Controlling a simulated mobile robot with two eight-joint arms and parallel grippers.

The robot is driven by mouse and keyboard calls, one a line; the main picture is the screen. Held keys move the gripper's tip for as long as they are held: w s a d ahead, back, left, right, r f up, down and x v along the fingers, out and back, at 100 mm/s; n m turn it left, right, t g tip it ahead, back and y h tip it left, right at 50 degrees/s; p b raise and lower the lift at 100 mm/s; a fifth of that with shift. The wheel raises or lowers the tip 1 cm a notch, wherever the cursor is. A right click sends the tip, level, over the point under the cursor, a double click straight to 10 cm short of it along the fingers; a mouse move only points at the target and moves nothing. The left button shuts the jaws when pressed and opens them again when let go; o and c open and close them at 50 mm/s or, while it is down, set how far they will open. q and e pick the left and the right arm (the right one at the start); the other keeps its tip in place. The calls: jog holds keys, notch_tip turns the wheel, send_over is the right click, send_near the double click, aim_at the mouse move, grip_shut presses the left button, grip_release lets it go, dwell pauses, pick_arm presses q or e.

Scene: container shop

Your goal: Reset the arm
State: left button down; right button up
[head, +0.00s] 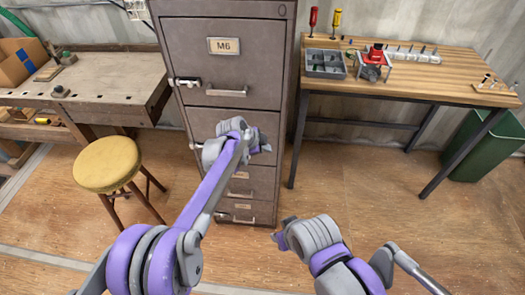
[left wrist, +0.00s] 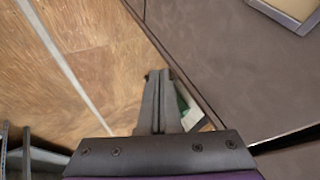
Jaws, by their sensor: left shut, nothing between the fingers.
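My left arm reaches up across the front of the grey filing cabinet (head: 230,65). My left gripper (head: 264,146) is in front of its middle drawers. In the left wrist view its fingers (left wrist: 158,100) are together with nothing between them, and the cabinet front (left wrist: 235,60) is to their right. My right gripper (head: 279,236) is low at centre, over the wooden floor and in front of the cabinet's foot. Its fingers are small and partly hidden, so their opening is unclear.
A yellow stool (head: 107,163) stands left of the cabinet. A workbench (head: 85,85) is at the left. A wooden table (head: 440,75) with tools and a grey parts tray (head: 324,63) is at the right. A green bin (head: 485,145) stands beneath its right end.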

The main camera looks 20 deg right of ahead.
pick_arm(q)
jog(key=v, duration=0.9)
jog(key=shift+a+r, duration=0.2)
jog(key=shift+r, duration=0.1)
jog(key=s+a+r+n+t+y+p, duration=0.15)
jog(key=s+a+n, duration=0.25)
jog(key=a, duration=0.4)
jog(key=s+a+r+n+y, duration=0.1)
jog(key=s+a+r+n, duration=0.2)
jog(key=a, duration=0.5)
jog(key=s+a+r+n+t+y, duration=0.1)
jog(key=s+a+n, duration=0.3)
jog(key=a, duration=0.4)
jog(key=s+a+f+n+y+p, duration=0.1)
jog(key=s+a+f+n, duration=0.2)
jog(key=s+a+n, duration=0.2)
jog(key=s+a+f+n+y, duration=0.2)
jog(key=s+a+n, duration=0.4)
jog(key=s+a, duration=0.3)
jog(key=s+f, duration=0.1)
jog(key=s, duration=0.2)
jog(key=shift+a+n+p, duration=0.3)
jog(key=shift+a+p, duration=0.05)
jog(key=shift+a, duration=0.05)
jog(key=shift+y, duration=0.25)
